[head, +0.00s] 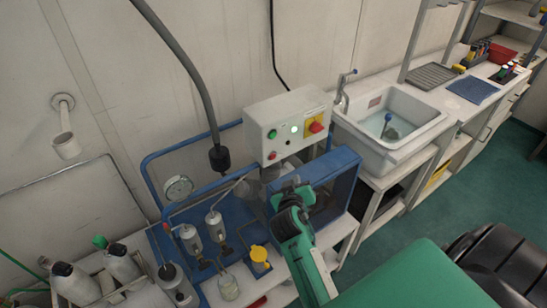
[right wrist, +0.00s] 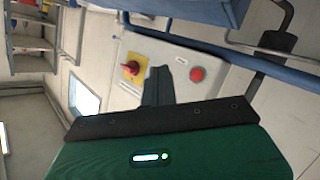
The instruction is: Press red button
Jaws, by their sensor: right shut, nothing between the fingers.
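The red button (head: 272,155) is a small round button at the lower left of the front of a pale control box (head: 260,112). In the right wrist view the red button (right wrist: 197,74) shows large, just right of my fingers. A separate red knob on a yellow plate (head: 316,125) is on the right of the same box; in the wrist view this knob (right wrist: 131,67) is left of my fingers. My right gripper (right wrist: 157,72) is shut and empty, in front of the box, with no visible contact with the button. My left gripper is out of view.
A green button (head: 272,133) and a lit button (head: 294,128) share the box face. A blue panel (head: 335,180) stands below the box. A gauge (head: 178,188) and a hanging black-ended hose (head: 218,158) are to its left. A white sink (head: 390,120) is to its right.

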